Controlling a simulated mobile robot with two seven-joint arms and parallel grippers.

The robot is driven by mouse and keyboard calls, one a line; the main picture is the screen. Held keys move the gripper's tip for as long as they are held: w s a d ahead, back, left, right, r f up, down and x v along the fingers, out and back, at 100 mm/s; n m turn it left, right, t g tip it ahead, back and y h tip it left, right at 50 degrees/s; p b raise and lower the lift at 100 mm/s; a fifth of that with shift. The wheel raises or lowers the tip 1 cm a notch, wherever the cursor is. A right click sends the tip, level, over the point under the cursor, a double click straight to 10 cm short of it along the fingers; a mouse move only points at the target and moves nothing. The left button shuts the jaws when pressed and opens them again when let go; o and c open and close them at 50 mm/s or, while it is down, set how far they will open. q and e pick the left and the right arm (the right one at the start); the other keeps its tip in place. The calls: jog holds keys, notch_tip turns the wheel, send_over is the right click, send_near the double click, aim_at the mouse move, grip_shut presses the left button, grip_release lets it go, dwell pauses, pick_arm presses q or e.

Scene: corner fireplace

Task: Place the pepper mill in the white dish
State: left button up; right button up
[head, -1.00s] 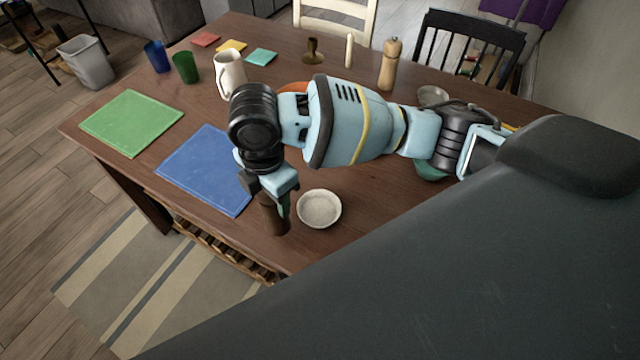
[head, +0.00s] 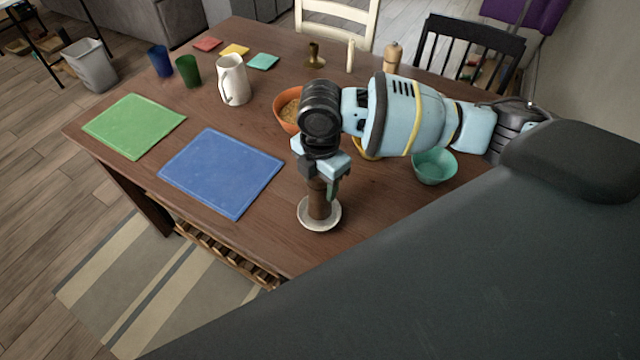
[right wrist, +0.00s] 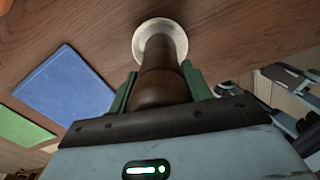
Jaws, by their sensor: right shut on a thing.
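The dark brown pepper mill (head: 319,206) is held upright in my right gripper (head: 322,188). In the right wrist view the mill (right wrist: 162,80) stands between the two green fingers of the gripper (right wrist: 160,90), which are shut on it. The white dish (head: 303,222) is a small round bowl near the table's front edge; its rim also shows around the mill's far end in the right wrist view (right wrist: 140,42). The mill's lower end is over the dish's middle. I cannot tell whether it touches the bottom. My left gripper is out of view.
A blue mat (head: 215,175) and a green mat (head: 133,125) lie to the left. A white pitcher (head: 233,85), an orange bowl (head: 285,115) and a teal bowl (head: 435,168) stand behind. A light wooden mill (head: 392,58) stands at the back.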

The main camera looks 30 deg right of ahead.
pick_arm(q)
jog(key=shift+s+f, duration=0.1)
pick_arm(e)
jog(key=shift+a+f, duration=0.1)
jog(key=shift+f, duration=0.7)
jog(key=shift+f, duration=0.2)
jog(key=o, duration=1.4)
jog(key=shift+r, duration=0.1)
notch_tip(320, 180, up, 12)
jog(key=shift+f+p, duration=0.25)
jog(key=shift+p, duration=0.3)
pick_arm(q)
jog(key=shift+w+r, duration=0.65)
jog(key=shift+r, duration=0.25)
pick_arm(e)
jog(key=shift+r, duration=0.35)
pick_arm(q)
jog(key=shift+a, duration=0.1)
